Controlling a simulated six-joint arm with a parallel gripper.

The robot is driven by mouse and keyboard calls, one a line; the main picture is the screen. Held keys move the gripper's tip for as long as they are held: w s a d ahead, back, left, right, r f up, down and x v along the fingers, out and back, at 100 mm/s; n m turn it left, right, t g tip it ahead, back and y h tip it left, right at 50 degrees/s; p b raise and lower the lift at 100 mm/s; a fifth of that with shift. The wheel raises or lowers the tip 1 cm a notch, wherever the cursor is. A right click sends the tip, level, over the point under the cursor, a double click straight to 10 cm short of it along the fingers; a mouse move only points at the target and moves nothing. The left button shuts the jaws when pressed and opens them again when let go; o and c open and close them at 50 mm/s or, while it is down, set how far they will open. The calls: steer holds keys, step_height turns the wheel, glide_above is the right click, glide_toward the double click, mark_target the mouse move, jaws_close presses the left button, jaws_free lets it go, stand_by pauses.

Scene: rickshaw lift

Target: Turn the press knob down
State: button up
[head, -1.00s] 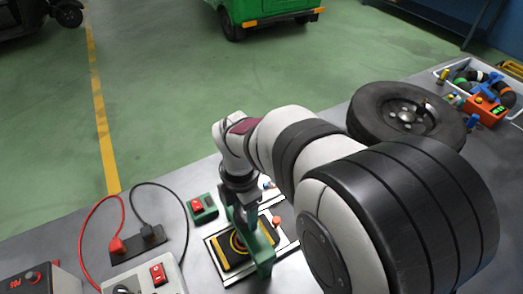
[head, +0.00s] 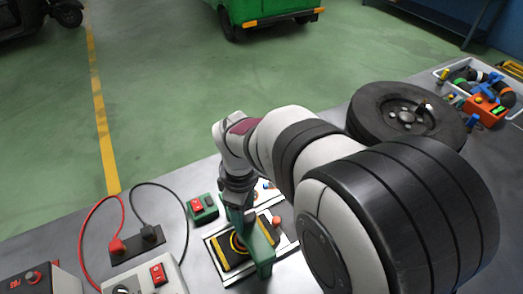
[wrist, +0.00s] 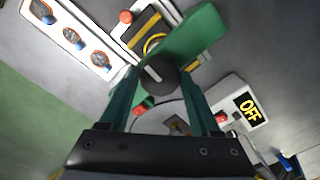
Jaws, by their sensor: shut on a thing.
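The press knob (wrist: 158,74) is black and round with a white mark line, in the middle of the wrist view. My gripper (wrist: 161,84) has its two green fingers on either side of it and is shut on it. The knob sits at the green press (wrist: 198,36), which also shows in the head view (head: 263,257). In the head view my gripper (head: 239,207) points down behind the press's top. The knob is hidden there by the gripper and press. A black and yellow pad (wrist: 145,30) lies under the press.
A box with an OFF display (wrist: 249,108) and a green switch box (head: 203,208) stand near. A tire (head: 407,114) lies at right, behind my arm.

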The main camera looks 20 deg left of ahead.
steer(key=m, duration=1.4)
steer(key=shift+m, duration=0.3)
steer(key=m, duration=0.3)
steer(key=shift+m, duration=0.3)
steer(key=m, duration=0.3)
steer(key=shift+m, duration=0.3)
steer(key=m, duration=0.3)
steer(key=shift+m, duration=2.1)
steer(key=o, duration=1.4)
